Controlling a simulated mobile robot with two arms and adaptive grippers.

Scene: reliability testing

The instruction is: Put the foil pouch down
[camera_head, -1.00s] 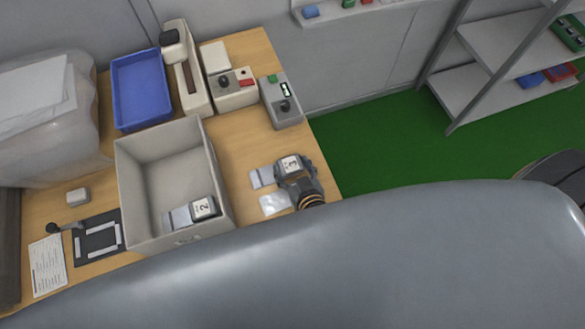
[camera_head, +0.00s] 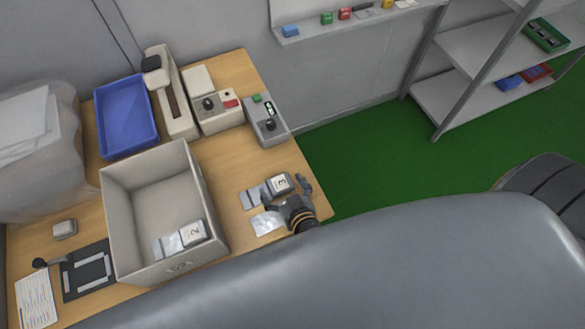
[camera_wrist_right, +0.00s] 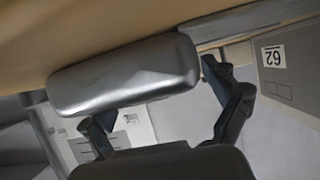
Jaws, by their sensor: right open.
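A silver foil pouch (camera_head: 267,222) lies flat on the wooden table just left of my right gripper (camera_head: 291,195) in the head view. Beside it is a grey item with a white label 3 (camera_head: 279,183), close to the fingers. In the right wrist view, the two dark fingers of my right gripper (camera_wrist_right: 165,110) stand wide apart. A rounded silver thing (camera_wrist_right: 125,75) shows there between and beyond the fingertips; I cannot tell whether it is the pouch. My left gripper is not in view.
A pale open box (camera_head: 112,200) left of my right gripper holds an item labelled 2 (camera_head: 193,232). A blue tray (camera_head: 100,122), a sealer-like device (camera_head: 172,90) and a grey control box (camera_head: 266,122) stand behind. Bare table lies between control box and gripper.

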